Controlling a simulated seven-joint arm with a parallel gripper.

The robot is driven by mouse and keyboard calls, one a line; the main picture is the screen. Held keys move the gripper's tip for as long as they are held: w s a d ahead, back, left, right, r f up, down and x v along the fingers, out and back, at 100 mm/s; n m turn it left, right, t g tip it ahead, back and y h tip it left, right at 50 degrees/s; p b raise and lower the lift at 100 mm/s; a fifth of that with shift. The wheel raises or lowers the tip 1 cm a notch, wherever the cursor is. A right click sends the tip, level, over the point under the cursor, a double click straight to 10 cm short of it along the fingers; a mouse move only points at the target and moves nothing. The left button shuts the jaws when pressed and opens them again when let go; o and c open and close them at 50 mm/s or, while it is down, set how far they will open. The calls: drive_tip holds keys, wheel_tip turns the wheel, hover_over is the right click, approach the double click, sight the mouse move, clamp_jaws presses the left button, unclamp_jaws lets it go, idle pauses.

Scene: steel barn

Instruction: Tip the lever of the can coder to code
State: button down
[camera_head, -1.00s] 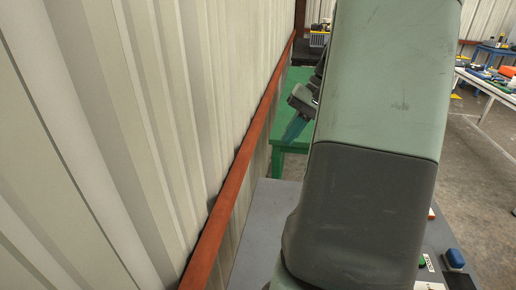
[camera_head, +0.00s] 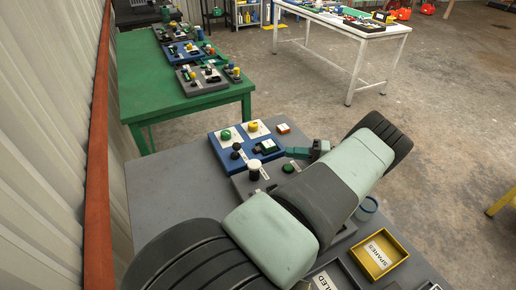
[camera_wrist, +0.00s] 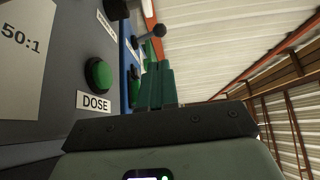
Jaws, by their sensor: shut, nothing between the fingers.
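No label reading can coder is legible. A blue panel (camera_head: 220,150) on the grey table carries a green knob, a yellow knob and small dark controls. In the wrist view a lever with a black ball end (camera_wrist: 156,31) stands out beyond the fingers, by the blue panel's edge (camera_wrist: 128,55). My gripper (camera_head: 289,153) points left, beside the blue panel's right side. In the wrist view its teal fingers (camera_wrist: 157,72) are together and hold nothing. They appear apart from the lever. The lever's base and marked positions cannot be made out.
A grey panel with a green button (camera_wrist: 98,74) labelled DOSE lies close beside the fingers. A yellow tray (camera_head: 385,270) sits at the front right. A green table (camera_head: 150,85) with more panels stands behind. The corrugated wall (camera_head: 60,130) borders the left.

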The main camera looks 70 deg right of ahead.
approach(236, 150)
drive_tip(key=w, duration=0.5)
drive_tip(key=shift+w+d, duration=0.3)
drive_tip(key=shift+w, duration=0.05)
drive_tip(key=shift+w+d+r+m, duration=0.1)
drive_tip(key=shift+d+r+m, duration=0.1)
drive_tip(key=shift+m, duration=0.1)
drive_tip(key=shift+w+g, duration=0.1)
drive_tip(key=shift+g, duration=0.2)
drive_tip(key=shift+w+d+r+m, duration=0.2)
drive_tip(key=shift+r+m, duration=0.05)
drive_tip(key=shift+m, duration=0.15)
drive_tip(key=shift+w+d+r+m+g, duration=0.35)
drive_tip(key=shift+w+d+m+g, duration=0.35)
drive_tip(key=shift+m+g, duration=0.35)
drive_tip(key=shift+w+d+r+m+g, duration=0.1)
drive_tip(key=shift+w+d+m+g, duration=0.55)
drive_tip(key=shift+m, duration=0.1)
drive_tip(key=shift+w+d, duration=0.2)
drive_tip(key=shift+d, duration=0.05)
